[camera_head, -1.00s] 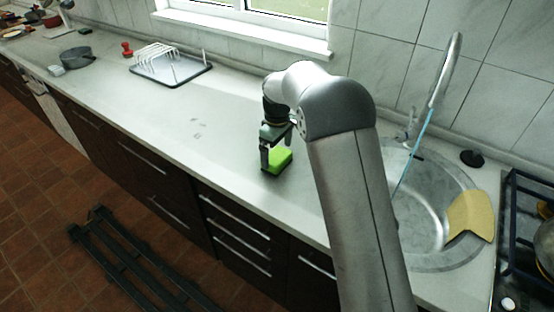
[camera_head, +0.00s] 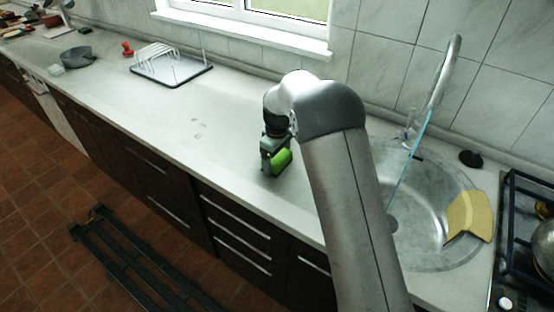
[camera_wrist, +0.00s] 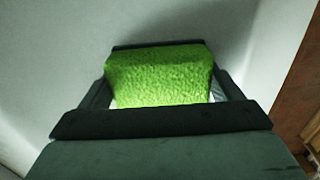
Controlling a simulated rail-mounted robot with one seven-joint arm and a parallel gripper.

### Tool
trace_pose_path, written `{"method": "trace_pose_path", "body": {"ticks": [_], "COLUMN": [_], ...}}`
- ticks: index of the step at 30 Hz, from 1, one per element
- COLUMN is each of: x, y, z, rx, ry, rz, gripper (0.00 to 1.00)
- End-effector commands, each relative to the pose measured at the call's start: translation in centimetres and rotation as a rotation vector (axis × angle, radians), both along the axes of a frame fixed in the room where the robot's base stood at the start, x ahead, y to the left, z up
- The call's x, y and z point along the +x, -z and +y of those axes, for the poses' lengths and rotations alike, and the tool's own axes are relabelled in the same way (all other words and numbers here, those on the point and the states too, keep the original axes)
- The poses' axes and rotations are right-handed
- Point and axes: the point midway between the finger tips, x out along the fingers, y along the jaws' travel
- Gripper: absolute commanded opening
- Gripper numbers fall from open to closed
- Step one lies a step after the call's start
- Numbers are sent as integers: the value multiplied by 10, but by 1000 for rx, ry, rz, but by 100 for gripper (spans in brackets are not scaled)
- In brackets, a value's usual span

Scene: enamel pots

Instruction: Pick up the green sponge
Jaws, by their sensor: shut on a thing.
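The bright green sponge (camera_head: 282,160) is at my gripper (camera_head: 271,165), over the counter in front of the window, left of the sink. In the wrist view the sponge (camera_wrist: 160,78) sits between the two dark fingers of my gripper (camera_wrist: 160,84), which are shut on it. The arm hides part of the gripper from the head view. I cannot tell for sure how far the sponge is above the counter.
The counter (camera_head: 180,120) is clear to the left of the gripper. A white dish rack (camera_head: 170,66) stands further left.

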Motion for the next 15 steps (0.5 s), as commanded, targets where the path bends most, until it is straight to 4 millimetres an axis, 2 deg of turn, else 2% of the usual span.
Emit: {"method": "trace_pose_path", "body": {"ticks": [5, 8, 15], "x": [1, 1, -43], "y": [-14, -30, -82], "z": [0, 0, 13], "rx": [1, 2, 3], "ry": [0, 0, -3], "rz": [-2, -3, -7], "gripper": [61, 61, 61]}}
